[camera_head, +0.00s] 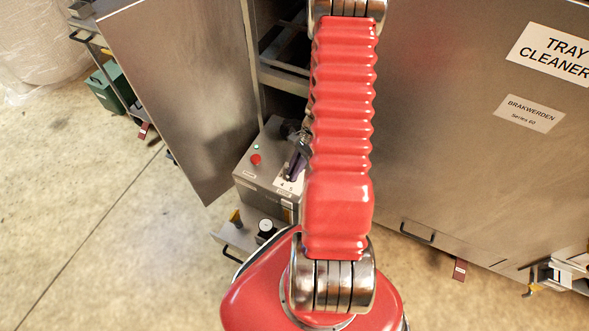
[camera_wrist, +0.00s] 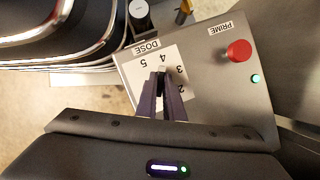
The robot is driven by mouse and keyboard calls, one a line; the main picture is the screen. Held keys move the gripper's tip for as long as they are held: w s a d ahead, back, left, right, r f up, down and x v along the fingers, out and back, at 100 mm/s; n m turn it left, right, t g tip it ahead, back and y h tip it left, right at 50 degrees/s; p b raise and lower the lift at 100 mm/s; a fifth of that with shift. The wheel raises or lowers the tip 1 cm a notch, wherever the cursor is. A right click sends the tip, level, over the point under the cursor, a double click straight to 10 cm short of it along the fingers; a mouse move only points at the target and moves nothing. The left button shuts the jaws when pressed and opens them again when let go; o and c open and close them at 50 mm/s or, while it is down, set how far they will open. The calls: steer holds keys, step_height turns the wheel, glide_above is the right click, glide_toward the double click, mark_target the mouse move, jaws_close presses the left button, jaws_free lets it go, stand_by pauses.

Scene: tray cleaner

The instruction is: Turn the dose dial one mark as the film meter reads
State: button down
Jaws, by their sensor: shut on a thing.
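The dose dial's white plate (camera_wrist: 143,67) lies on the grey control box and shows the numbers 2, 3, 4 and 5. In the wrist view the dark fingers of my gripper (camera_wrist: 162,76) are shut on the dial knob at the plate, and they hide most of it. The knob's exact reading cannot be told, though the fingertips lie just below the 4. In the head view my gripper (camera_head: 294,163) is partly hidden behind my red arm. A round white-faced gauge (camera_head: 266,226), perhaps the film meter, stands below the box; its reading is too small to tell.
The control box (camera_head: 262,174) carries a red button (camera_wrist: 239,51) labelled PRIME and a green lamp (camera_wrist: 256,78). An open steel door (camera_head: 185,90) stands left, and the tray cleaner's panel (camera_head: 450,140) right. A green box (camera_head: 110,88) sits at far left.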

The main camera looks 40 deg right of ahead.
steer(key=shift+w+n, duration=0.2)
steer(key=shift+n, duration=0.1)
steer(key=n+g, duration=0.1)
steer(key=n, duration=0.3)
steer(key=shift+w+g, duration=0.2)
steer(key=shift+g, duration=0.2)
steer(key=shift+w+a+n+g+h, duration=0.1)
steer(key=shift+n+g+h, duration=0.25)
steer(key=shift+n, duration=0.9)
steer(key=shift+w+n+g+h, duration=0.15)
steer(key=shift+n+g, duration=0.3)
steer(key=shift+n, duration=0.8)
steer(key=c, duration=2.1)
jaws_free()
steer(key=shift+o, duration=1.2)
steer(key=shift+s, duration=0.15)
